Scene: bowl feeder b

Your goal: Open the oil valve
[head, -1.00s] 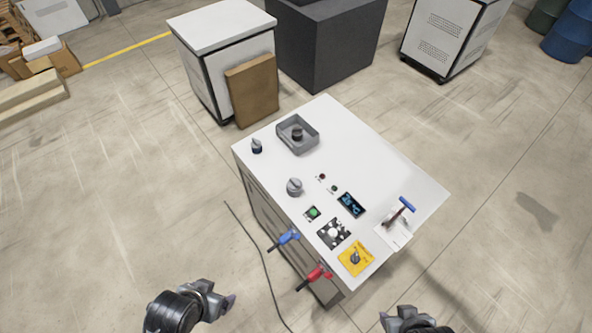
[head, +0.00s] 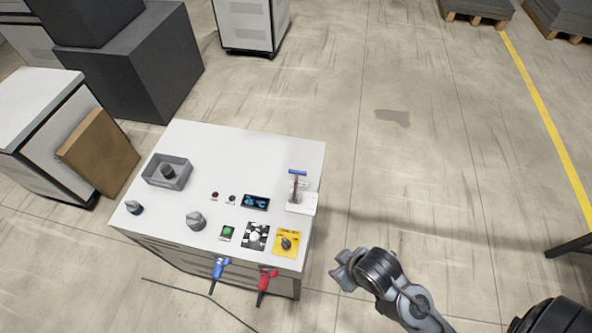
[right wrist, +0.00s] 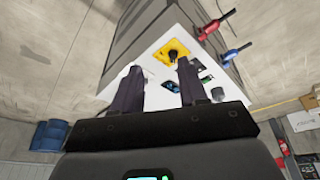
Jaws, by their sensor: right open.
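The white-topped control cabinet (head: 235,150) stands left of centre in the head view. A blue-handled lever (head: 219,268) and a red-handled lever (head: 265,279) stick out from its front edge. Which one is the oil valve I cannot tell. The right wrist view also shows the red lever (right wrist: 210,27) and blue lever (right wrist: 233,51), both apart from the gripper. My right gripper (head: 347,270) is in the air to the right of the cabinet's front corner. Its two fingers (right wrist: 160,66) are spread with nothing between them. My left gripper is out of view.
The cabinet top carries a yellow panel with a knob (head: 287,243), a blue T-handle lever (head: 297,183), a green button (head: 227,232), a grey knob (head: 195,220) and a grey tray (head: 153,177). A dark cable lies in front. The floor to the right is open.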

